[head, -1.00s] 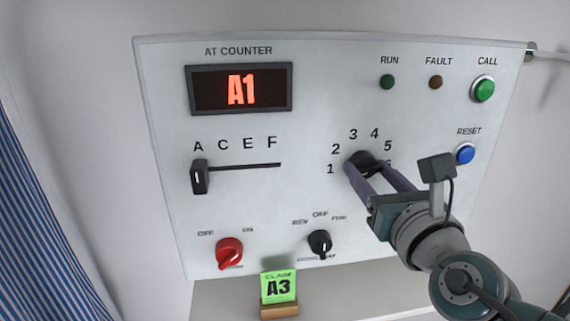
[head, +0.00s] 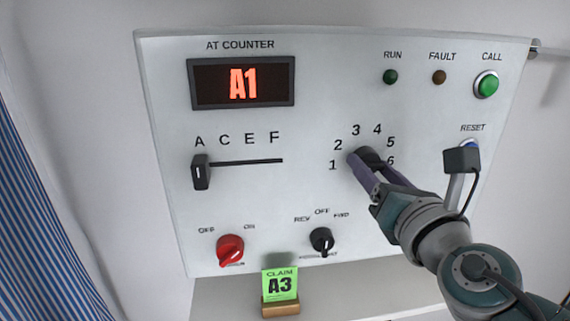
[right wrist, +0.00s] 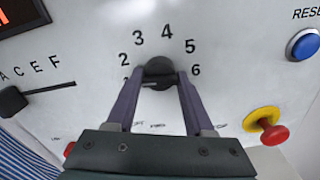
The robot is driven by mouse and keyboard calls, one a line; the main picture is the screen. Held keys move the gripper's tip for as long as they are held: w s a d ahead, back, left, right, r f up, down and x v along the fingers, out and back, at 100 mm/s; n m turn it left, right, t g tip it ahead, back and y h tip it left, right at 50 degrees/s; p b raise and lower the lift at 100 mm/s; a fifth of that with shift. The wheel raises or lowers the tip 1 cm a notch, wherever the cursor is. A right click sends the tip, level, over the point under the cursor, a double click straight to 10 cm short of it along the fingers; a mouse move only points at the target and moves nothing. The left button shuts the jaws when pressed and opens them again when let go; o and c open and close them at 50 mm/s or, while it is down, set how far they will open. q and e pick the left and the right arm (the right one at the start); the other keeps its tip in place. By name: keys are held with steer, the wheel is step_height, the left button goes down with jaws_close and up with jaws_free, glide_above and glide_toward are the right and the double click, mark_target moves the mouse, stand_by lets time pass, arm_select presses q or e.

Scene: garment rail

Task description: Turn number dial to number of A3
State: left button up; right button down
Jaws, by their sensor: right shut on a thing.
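The number dial (head: 368,155) is a black knob ringed by the numbers 1 to 6 on a pale panel. My right gripper (head: 370,168) is shut on it, one finger on each side; the dial also shows between the fingers in the right wrist view (right wrist: 158,70). The display (head: 243,83) reads A1 in red. The letter slider (head: 201,172) stands at A. A green claim card (head: 280,284) reads A3. My left gripper is not in view.
A red OFF/ON switch (head: 230,249) and a black REV/OFF/FWD switch (head: 321,241) sit below the dial. A green CALL button (head: 486,84) is at the upper right. A blue RESET button (right wrist: 303,45) and a red knob on yellow (right wrist: 270,128) lie right of the gripper.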

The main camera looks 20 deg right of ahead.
steer(key=m+b, duration=0.1)
steer(key=m, duration=0.5)
steer(key=shift+b, duration=0.4)
steer(key=m, duration=0.4)
steer(key=shift+m+b, duration=0.3)
steer(key=shift+b, duration=0.1)
steer(key=shift+m, duration=0.9)
steer(key=shift+c, duration=1.6)
jaws_free()
